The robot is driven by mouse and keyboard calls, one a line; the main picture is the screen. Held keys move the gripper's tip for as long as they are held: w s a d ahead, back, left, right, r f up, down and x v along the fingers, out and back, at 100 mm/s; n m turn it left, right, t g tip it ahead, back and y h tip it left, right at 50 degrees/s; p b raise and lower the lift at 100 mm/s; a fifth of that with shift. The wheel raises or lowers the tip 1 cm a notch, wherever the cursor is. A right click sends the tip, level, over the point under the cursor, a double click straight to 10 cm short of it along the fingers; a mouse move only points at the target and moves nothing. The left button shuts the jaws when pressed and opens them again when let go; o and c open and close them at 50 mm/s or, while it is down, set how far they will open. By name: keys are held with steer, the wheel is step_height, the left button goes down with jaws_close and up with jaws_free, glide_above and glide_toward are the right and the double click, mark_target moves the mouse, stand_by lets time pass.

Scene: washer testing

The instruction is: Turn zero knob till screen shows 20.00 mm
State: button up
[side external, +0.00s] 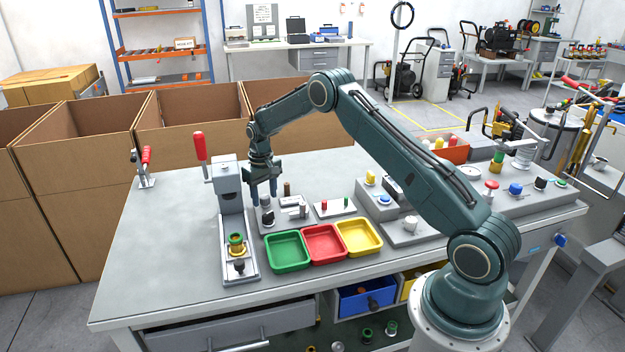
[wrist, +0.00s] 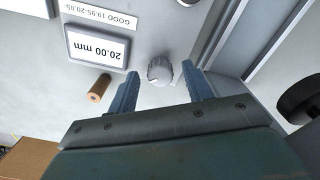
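The zero knob (wrist: 159,70) is a small grey dial in the wrist view, on the grey panel beside the screen. The screen (wrist: 98,48) shows 20.00 mm, upside down in this view, with a label GOOD 19.95-20.05 (wrist: 105,17) along its edge. My gripper (wrist: 160,82) has its two blue fingers well apart, one on each side of the knob, with visible gaps to it. In the side view my gripper (side external: 264,196) points down over the gauge unit (side external: 283,215). I cannot make out the knob or the reading there.
In the side view a press with a red handle (side external: 199,146) stands left of my gripper. Green (side external: 288,266), red (side external: 324,258) and yellow (side external: 360,250) trays sit in front.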

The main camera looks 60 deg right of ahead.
mark_target(265, 196)
stand_by(0.3)
step_height(265, 196, up, 14)
stand_by(0.8)
steer(key=shift+f, duration=0.1)
